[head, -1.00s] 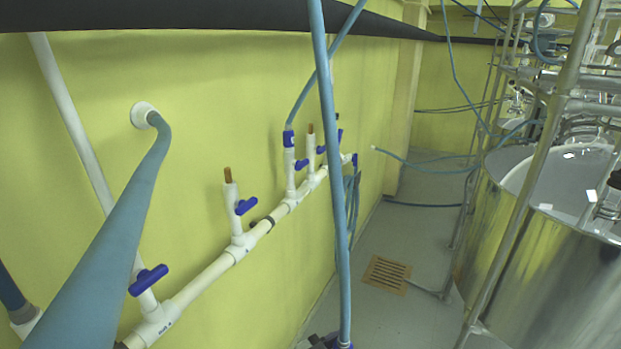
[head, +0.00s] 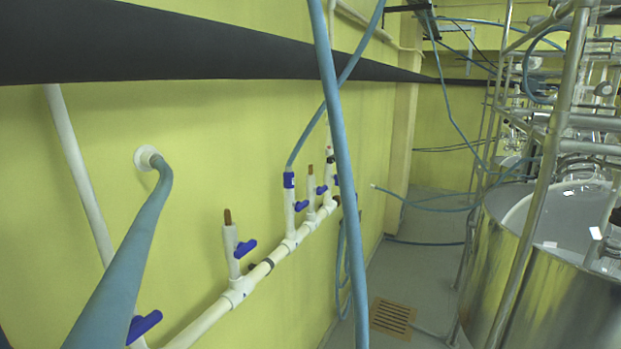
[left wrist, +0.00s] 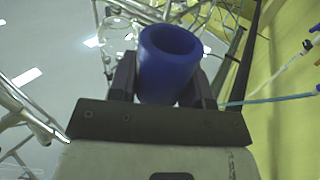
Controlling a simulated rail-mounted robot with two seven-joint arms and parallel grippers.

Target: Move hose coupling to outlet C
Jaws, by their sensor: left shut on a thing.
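In the left wrist view my left gripper (left wrist: 162,84) is shut on a blue hose coupling (left wrist: 170,68), its open round end facing up in the picture. In the head view neither gripper shows. A white manifold pipe (head: 203,322) runs along the yellow wall with upright outlets and blue valve handles. The nearer full outlet (head: 230,248) has a bare brown tip. The one beyond it (head: 290,215) carries a blue coupling (head: 289,180) with a hose. Beyond that is another brown-tipped outlet (head: 311,188). I cannot read outlet letters.
A light blue hose (head: 341,165) hangs across the middle, in front of the farther outlets. A thick blue-grey hose (head: 125,260) leaves the wall at left. A black pipe (head: 180,48) crosses above. Steel vessels and a frame (head: 545,170) stand right. The floor grate (head: 391,317) lies clear.

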